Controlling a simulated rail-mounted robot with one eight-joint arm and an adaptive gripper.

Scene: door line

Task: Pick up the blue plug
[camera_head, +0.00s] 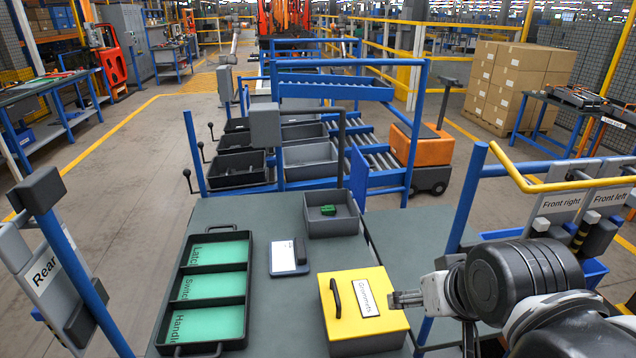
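I cannot make out a blue plug in this view. A yellow-lidded box (345,316) labelled "Grommets" stands closed at the front of the grey-green table, with a black handle (336,298) on its lid; its inside is hidden. A grey bin (346,225) behind it holds a small green part (328,210). My gripper (396,299) comes in from the right, at the right edge of the yellow lid. It is seen side-on and small, so I cannot tell whether its fingers are open or whether it touches the lid.
A black tray (247,239) with three green-floored compartments, labelled "Latch", "Switch" and "Handle", lies at the left. A flat blue-and-white device (287,258) lies between tray and bin. The table's right part (415,235) is clear. Blue posts and a yellow rail (560,186) stand at the right.

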